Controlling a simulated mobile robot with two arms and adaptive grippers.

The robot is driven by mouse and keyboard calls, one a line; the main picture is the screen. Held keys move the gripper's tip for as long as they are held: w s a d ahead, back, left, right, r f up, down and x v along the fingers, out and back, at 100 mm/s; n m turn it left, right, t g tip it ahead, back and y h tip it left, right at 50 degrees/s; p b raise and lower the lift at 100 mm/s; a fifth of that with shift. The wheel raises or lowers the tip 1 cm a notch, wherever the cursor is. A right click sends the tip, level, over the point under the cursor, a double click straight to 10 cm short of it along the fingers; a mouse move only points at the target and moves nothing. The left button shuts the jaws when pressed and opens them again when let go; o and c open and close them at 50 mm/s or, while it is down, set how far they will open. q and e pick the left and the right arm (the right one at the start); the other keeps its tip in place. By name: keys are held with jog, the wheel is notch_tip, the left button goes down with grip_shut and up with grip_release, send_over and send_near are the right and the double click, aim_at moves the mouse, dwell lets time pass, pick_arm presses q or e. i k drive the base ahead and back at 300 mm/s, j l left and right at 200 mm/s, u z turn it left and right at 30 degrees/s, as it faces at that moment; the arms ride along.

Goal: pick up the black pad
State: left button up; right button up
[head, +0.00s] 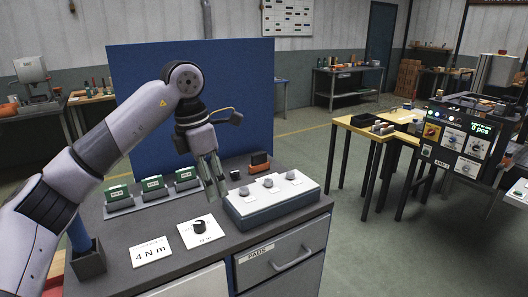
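My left gripper (216,190) hangs fingers-down over the workbench (135,225), just left of a grey-blue block with a white top (272,200). Its fingers look a little apart, with nothing visible between them. A small round black piece (199,226) sits on a white card below and left of the fingertips; it may be the black pad, but I cannot tell. A small black cube (235,175) stands behind the fingers, to their right. A drawer labelled PADS (283,258) is closed in the bench front. My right gripper is not in view.
Several green-and-white items stand in a grey rack (153,198) at the left. A "4 N m" card (151,252) lies in front. An orange-and-black item (260,162) is at the back. A blue panel (140,110) rises behind the bench.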

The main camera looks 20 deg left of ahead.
aim_at(256, 160)
jog(key=i+j, duration=0.1)
jog(key=i, duration=1.4)
